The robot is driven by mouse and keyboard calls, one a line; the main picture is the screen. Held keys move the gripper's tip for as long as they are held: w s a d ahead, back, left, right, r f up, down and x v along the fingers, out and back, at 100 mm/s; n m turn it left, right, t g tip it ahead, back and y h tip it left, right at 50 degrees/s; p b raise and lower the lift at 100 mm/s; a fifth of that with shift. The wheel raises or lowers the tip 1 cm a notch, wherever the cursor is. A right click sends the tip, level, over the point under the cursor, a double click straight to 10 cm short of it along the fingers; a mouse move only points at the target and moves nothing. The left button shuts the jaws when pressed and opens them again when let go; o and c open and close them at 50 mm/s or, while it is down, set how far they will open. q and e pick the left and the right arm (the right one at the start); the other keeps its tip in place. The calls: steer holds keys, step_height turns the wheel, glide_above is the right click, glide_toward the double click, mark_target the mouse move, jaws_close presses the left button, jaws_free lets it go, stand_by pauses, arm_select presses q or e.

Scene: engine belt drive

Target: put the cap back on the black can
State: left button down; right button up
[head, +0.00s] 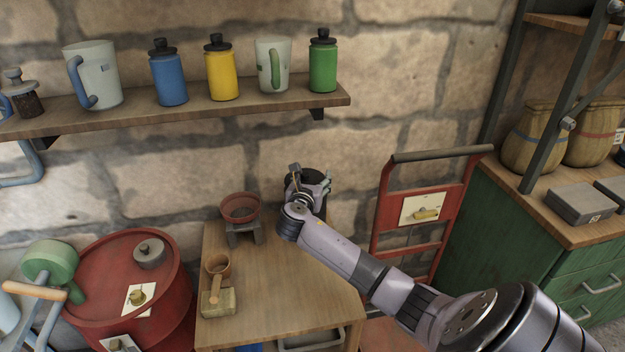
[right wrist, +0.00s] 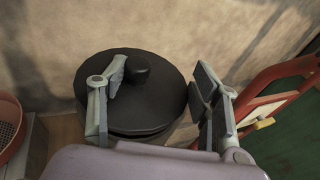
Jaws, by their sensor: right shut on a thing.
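A round black cap with a knob (right wrist: 158,98) fills the middle of the right wrist view, lying between the fingers of my right gripper (right wrist: 160,88). One finger reaches over the cap's left part beside the knob; the other is at its right edge. The gripper is shut on the cap. A dark rim shows just under its near edge, apparently the black can (right wrist: 142,133); I cannot tell whether the cap is seated. In the head view my right gripper (head: 308,184) is at the wooden table's back right corner, largely hiding the dark round shape there. My left gripper is out of view.
A red barrel (head: 95,270) stands left, a red hand truck (head: 445,205) right. A shelf (head: 200,113) with bottles and mugs hangs above.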

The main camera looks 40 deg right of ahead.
steer(key=shift+f, duration=0.55)
steer(key=o, duration=0.9)
steer(key=shift+r, duration=0.15)
steer(key=shift+r, duration=0.35)
steer(key=v, duration=1.2)
